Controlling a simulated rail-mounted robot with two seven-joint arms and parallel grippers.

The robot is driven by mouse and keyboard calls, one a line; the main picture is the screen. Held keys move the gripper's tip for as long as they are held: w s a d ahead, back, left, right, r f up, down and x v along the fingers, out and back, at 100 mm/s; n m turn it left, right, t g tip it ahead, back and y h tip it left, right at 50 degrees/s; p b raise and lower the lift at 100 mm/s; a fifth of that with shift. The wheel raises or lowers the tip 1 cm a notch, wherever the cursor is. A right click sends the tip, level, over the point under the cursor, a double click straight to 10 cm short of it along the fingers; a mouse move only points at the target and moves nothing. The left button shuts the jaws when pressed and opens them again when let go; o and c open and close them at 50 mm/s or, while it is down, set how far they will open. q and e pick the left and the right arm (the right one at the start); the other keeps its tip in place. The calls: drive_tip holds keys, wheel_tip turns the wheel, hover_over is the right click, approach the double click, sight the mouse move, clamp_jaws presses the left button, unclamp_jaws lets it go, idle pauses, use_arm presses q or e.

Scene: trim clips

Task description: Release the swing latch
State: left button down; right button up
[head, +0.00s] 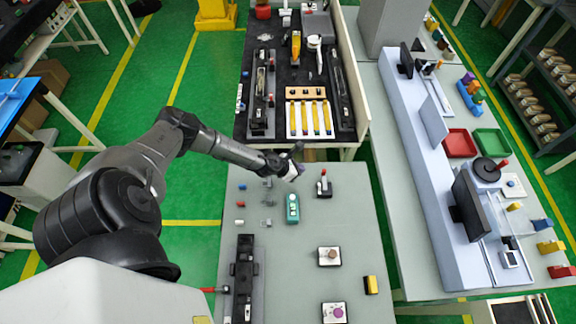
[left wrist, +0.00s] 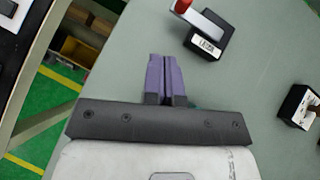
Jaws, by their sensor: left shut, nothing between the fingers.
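What looks like the swing latch (head: 324,186) stands on the grey table, a small dark block with a red-tipped lever. In the left wrist view the latch (left wrist: 209,40) is at the top, with a pale grey arm, a red knob and a white label on its block. My left gripper (head: 298,172) is above the table, to the left of the latch and apart from it. In the left wrist view its purple fingers (left wrist: 162,60) are together with nothing between them. My right gripper is not in view.
A green device (head: 292,208) stands left of the latch. Nearer are a brown-knobbed block (head: 329,256), a yellow block (head: 371,285), a purple-knobbed block (head: 334,312) and a dark rail fixture (head: 244,275). The table between them is clear.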

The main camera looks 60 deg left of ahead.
use_arm(q)
drive_tip(key=shift+a+v, duration=0.2)
drive_tip(key=shift+v, duration=1.2)
drive_tip(key=shift+a+v, duration=0.2)
drive_tip(key=shift+v, duration=1.15)
